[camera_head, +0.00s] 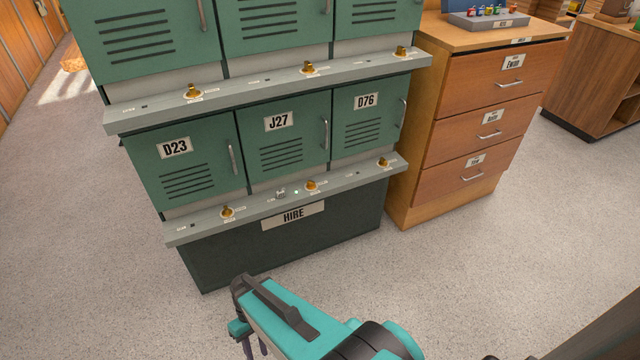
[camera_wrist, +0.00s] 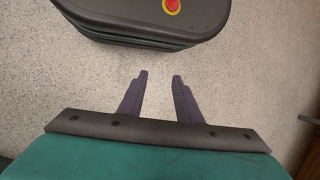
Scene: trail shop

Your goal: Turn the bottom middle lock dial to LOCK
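The bottom middle lock dial (camera_head: 311,186) is a small brass knob on the grey ledge (camera_head: 345,177) under the green locker door marked J27 (camera_head: 283,135). Small labels sit beside it, too small to read, so I cannot tell its setting. A small silver piece (camera_head: 280,193) and a tiny green light are on the ledge to its left. My gripper (camera_wrist: 160,95) shows open and empty in the wrist view, above the speckled floor. In the head view my gripper (camera_head: 250,345) is low in front of the lockers, well apart from the dial, its fingertips partly out of frame.
Other brass dials (camera_head: 227,211) sit along both ledges. A dark green base with a HIRE sign (camera_head: 293,215) is below. A wooden drawer unit (camera_head: 488,135) stands right of the lockers. The floor (camera_head: 430,270) in front is clear.

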